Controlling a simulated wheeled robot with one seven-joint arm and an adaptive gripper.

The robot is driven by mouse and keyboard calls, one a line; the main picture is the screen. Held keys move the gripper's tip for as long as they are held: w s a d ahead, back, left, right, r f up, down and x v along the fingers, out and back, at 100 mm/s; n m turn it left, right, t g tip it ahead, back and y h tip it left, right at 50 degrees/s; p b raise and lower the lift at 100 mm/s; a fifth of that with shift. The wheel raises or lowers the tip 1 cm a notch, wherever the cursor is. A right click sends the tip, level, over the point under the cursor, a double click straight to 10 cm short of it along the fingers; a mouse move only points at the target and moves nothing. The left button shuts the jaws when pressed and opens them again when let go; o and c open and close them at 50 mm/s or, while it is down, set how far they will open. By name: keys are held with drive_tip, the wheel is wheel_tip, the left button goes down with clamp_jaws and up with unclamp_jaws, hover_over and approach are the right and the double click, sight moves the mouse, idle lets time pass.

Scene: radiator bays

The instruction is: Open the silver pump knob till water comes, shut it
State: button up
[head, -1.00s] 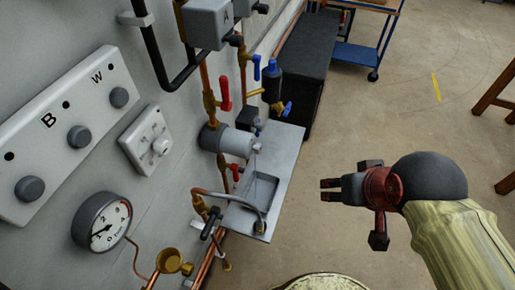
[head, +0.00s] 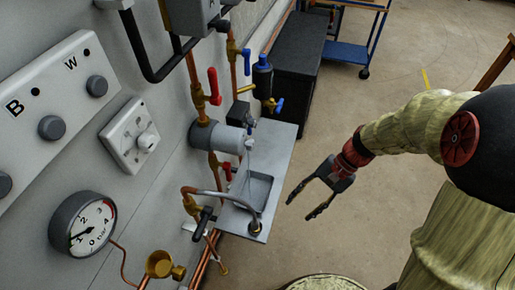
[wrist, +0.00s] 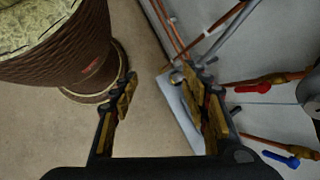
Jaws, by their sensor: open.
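The grey pump body (head: 216,136) sticks out from the wall, with a small silver knob (head: 248,143) at its outer end. A thin pale line runs down from the knob end towards the tray; I cannot tell whether it is water. The grey metal tray (head: 281,160) is below and beside the pump. My gripper (head: 299,209) is open and empty, to the right of the tray and apart from the pump. In the wrist view the open fingers (wrist: 166,95) point towards the tray (wrist: 178,108); the pump body (wrist: 313,92) shows only at the right edge.
Red levers (head: 213,86) and blue-handled valves (head: 279,105) stand around the pump on copper pipes. A hose end (head: 254,228) sits at the tray's front. A pressure gauge (head: 82,225) and a brass cup (head: 160,264) are lower left.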

drive_tip(key=w+a+f+m+y, duration=0.3)
drive_tip(key=w+f+m, duration=0.1)
drive_tip(key=m+t+y+b, duration=0.1)
drive_tip(key=m+t+y, duration=0.6)
drive_tip(key=m+y, duration=0.15)
approach(253, 145)
drive_tip(key=shift+m+h, duration=0.25)
drive_tip(key=shift+m, duration=0.1)
drive_tip(key=shift+b+x, duration=0.9)
drive_tip(key=shift+x, duration=3.4)
drive_tip(key=shift+w+f, duration=0.1)
drive_tip(key=shift+w, duration=0.05)
drive_tip(key=c, duration=0.3)
drive_tip(key=c, duration=0.8)
drive_tip(key=shift+c, duration=0.3)
